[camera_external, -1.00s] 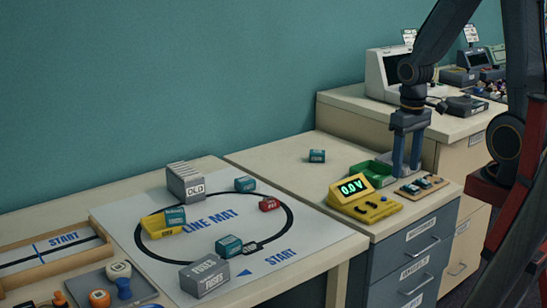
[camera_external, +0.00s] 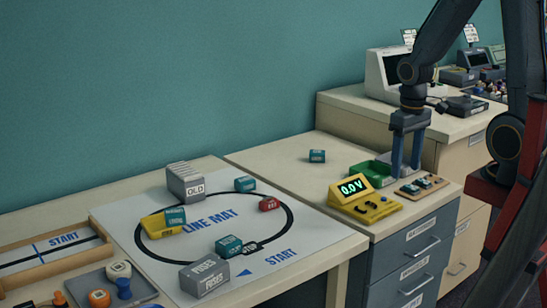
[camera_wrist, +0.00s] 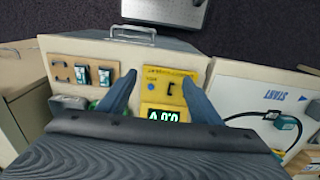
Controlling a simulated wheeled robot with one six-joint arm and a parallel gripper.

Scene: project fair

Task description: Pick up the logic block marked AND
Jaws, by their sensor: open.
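A tan board (camera_external: 407,190) on the drawer cabinet's top holds two small dark blocks with pale labels (camera_external: 423,183). In the wrist view they lie on the board at the left, one block (camera_wrist: 82,74) beside the other (camera_wrist: 105,77). Their labels are too small to read, so I cannot tell which is marked AND. My gripper (camera_external: 406,172) points down, open and empty, above the cabinet top near the board and a green tray. In the wrist view my gripper (camera_wrist: 160,80) has its fingers spread over the yellow meter, right of the two blocks.
The yellow meter (camera_external: 362,203) reading 0.0 V stands left of the board. A green tray (camera_external: 368,168) is behind it, and a teal box (camera_external: 317,156) lies farther back. The line mat (camera_external: 300,232) with several boxes covers the left table.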

